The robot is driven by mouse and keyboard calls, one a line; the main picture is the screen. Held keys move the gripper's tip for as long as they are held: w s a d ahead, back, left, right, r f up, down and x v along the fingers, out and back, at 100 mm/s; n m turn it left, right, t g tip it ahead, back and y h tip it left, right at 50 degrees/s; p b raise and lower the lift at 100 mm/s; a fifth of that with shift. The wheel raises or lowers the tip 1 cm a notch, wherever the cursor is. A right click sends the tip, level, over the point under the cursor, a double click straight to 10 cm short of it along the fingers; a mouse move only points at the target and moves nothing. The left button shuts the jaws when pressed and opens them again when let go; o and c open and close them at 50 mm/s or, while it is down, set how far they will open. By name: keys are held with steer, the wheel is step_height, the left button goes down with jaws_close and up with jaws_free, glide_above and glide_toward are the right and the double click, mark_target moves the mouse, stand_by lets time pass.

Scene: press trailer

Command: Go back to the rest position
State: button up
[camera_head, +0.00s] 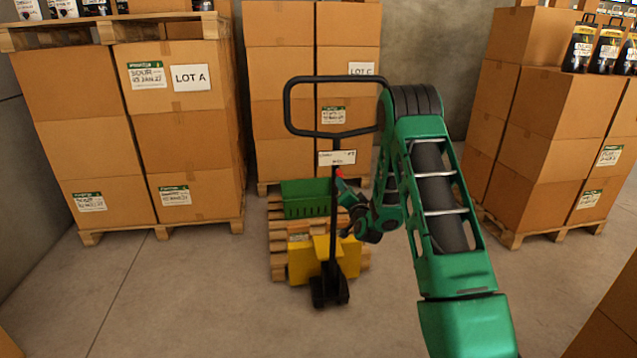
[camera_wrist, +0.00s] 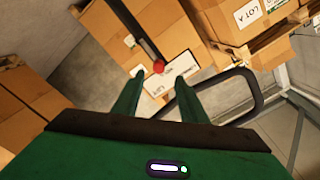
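My gripper (camera_head: 347,192) is beside the upright black handle (camera_head: 334,230) of a yellow pallet jack (camera_head: 300,262), below the loop grip. My green arm reaches down to it from the right. In the wrist view my gripper's two green fingers (camera_wrist: 158,80) stand apart, with no object clearly clasped between them. A red knob (camera_wrist: 158,67) on the handle shows just past the fingertips. The black loop grip (camera_wrist: 258,88) shows to the right of the fingers. How close the fingers are to the handle is hard to tell.
A green crate (camera_head: 305,198) sits on a low pallet (camera_head: 278,240) behind the jack. Carton stacks on pallets stand at left (camera_head: 70,100), centre back (camera_head: 278,110) and right (camera_head: 550,110). The concrete floor (camera_head: 190,290) in front and to the left is clear.

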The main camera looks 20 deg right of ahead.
steer(key=s+a+r+n+g+y, duration=0.25)
steer(key=s+r+n+g, duration=0.35)
steer(key=s, duration=0.7)
steer(key=s+a+r+g, duration=0.1)
steer(key=s+g, duration=0.3)
steer(key=s, duration=1)
steer(key=s+a+r+g+y, duration=0.1)
steer(key=s+a+r+g, duration=0.1)
steer(key=s, duration=1.3)
steer(key=s+a+r+g+y, duration=0.1)
steer(key=s+a+g, duration=0.3)
steer(key=s, duration=1)
steer(key=shift+s+a+r+m+g, duration=0.3)
steer(key=shift+a+r+g, duration=0.05)
steer(key=shift+g, duration=0.45)
steer(key=shift+w, duration=0.15)
